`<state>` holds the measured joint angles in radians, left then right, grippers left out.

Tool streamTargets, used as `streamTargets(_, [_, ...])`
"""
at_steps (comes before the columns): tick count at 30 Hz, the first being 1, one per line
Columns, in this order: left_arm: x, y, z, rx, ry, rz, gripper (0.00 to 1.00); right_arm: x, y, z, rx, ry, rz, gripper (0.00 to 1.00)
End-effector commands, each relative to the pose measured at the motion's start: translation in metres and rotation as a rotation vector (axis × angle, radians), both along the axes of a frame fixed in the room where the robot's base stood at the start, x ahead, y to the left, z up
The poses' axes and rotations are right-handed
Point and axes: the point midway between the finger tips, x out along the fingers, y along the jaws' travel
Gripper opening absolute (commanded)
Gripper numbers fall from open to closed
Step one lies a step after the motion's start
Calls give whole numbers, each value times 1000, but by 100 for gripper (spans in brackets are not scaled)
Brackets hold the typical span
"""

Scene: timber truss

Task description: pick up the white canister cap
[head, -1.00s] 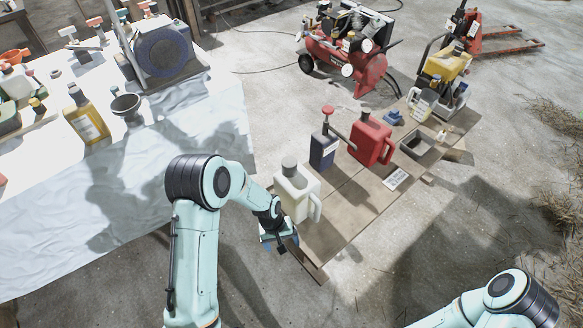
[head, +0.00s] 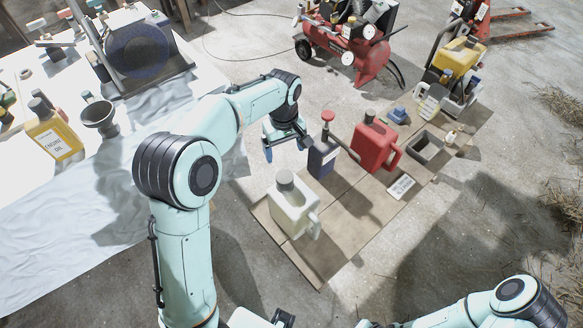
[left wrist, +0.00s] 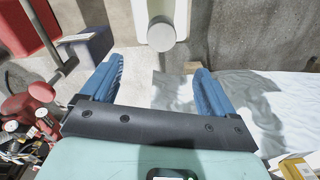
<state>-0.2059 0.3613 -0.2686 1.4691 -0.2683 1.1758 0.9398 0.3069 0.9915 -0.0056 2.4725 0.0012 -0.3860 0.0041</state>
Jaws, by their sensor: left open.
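The white canister (head: 293,207) stands on the cardboard, with its round grey cap (head: 285,177) on top. In the left wrist view the canister (left wrist: 178,8) is at the top centre, and its cap (left wrist: 161,34) faces the camera just beyond the fingers. My left gripper (head: 287,149) is open and empty on the far side of the canister, apart from the cap. Its blue fingers (left wrist: 158,80) are spread wide, with nothing between them. My right arm shows at the lower right; its gripper cannot be made out.
A red jug (head: 375,146), a grey open box (head: 425,148) and a red compressor (head: 350,55) are beyond. An oil bottle (head: 52,133) and a funnel (head: 99,115) stand on the table.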

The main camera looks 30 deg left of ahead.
Motion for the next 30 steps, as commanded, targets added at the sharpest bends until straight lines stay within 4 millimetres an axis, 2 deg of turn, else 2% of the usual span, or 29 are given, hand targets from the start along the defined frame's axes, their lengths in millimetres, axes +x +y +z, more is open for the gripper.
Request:
streamTargets(9, [-2, 0, -62, 0, 6, -1, 88, -7, 0, -9, 1, 9, 0, 0])
streamTargets(17, [-1, 0, -82, -1, 4, -1, 88, -7, 0, -10, 1, 9, 0, 0])
streamTargets(25, [0, -2, -120, -1, 6, -1, 88, -6, 0, -9, 0, 8, -1, 0])
streamTargets(30, [1, -2, -130, -1, 2, -1, 88, -6, 0, -9, 0, 8, -1, 0])
